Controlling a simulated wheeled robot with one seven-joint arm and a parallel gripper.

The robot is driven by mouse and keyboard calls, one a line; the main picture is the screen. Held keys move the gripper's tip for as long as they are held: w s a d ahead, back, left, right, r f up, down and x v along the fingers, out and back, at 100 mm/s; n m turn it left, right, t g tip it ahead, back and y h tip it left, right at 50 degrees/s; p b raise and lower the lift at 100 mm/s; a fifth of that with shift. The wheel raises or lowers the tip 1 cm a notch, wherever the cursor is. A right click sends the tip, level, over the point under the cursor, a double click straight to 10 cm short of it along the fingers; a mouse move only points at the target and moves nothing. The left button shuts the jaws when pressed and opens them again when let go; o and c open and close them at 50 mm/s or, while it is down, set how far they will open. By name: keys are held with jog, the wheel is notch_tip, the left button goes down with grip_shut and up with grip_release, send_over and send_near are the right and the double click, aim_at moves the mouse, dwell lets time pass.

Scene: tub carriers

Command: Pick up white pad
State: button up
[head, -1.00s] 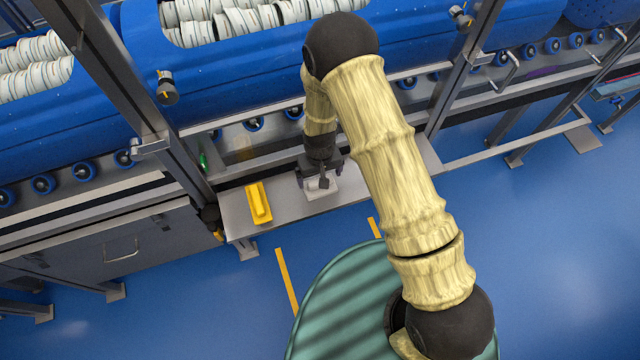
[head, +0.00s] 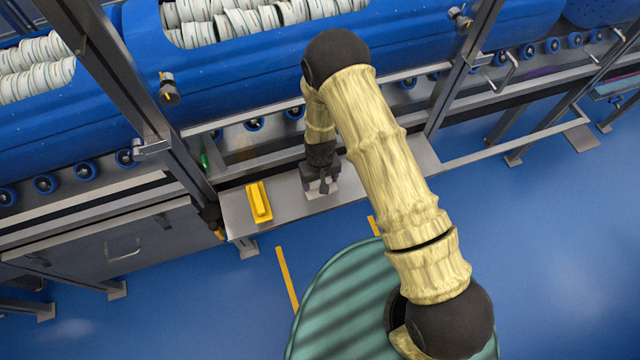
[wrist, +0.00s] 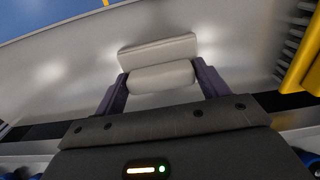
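The white pad (wrist: 158,52) lies on a grey metal shelf (head: 385,163). It has a flat base and a thick rounded grip on top. In the wrist view the two fingers of my gripper (wrist: 160,70) stand at the two ends of this grip and appear to touch it, shut on the pad. In the head view my gripper (head: 321,184) points down over the pad and hides most of it. Only pale edges of the pad show there.
A steel post (head: 125,100) rises at the left. Blue tubs (head: 250,65) with white rolls stand behind. Shelf right of the gripper is clear.

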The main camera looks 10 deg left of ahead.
jog(key=c, duration=0.5)
notch_tip(320, 180, up, 18)
jog(key=b, duration=0.2)
jog(key=shift+b, duration=0.3)
dwell(0.3)
